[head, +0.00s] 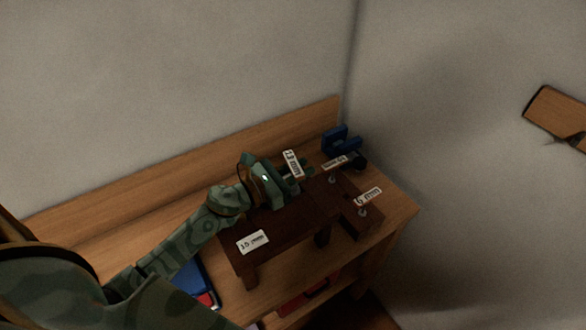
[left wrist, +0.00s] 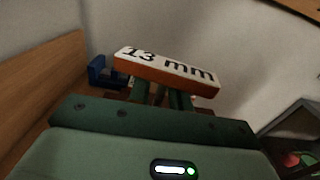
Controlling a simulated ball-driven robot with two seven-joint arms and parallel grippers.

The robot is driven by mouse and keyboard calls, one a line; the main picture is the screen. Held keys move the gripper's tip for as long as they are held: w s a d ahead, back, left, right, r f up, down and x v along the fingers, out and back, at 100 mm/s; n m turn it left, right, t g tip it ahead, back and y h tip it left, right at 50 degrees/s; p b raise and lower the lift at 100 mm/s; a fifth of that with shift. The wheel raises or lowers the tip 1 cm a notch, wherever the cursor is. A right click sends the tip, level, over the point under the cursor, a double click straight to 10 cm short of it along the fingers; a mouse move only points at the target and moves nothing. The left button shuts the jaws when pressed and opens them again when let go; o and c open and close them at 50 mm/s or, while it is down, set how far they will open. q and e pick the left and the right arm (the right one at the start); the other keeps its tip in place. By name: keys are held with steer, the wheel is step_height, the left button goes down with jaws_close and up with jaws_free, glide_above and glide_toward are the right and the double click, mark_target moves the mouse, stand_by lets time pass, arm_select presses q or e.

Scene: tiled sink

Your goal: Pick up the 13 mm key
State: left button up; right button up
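The 13 mm key (head: 292,163) has a white label on an orange-brown tag and is at the back of a dark wooden rack (head: 290,226). In the left wrist view the tag of the 13 mm key (left wrist: 167,68) lies across my fingertips, with its lettering facing the camera. My left gripper (head: 300,169) reaches over the rack from the left. In the left wrist view its green fingers (left wrist: 160,95) are close together beneath the tag and appear closed on the key's stem, which the tag and fingers mostly hide. My right gripper is not in view.
Other labelled keys stand at the rack: one at the front left (head: 252,242), one at the right (head: 368,196) and one at the back (head: 341,163). A blue object (head: 340,141) stands behind the rack near the wall corner. A wooden backboard (head: 180,172) runs along the wall.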

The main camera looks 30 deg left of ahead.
arm_select(q)
jaws_close()
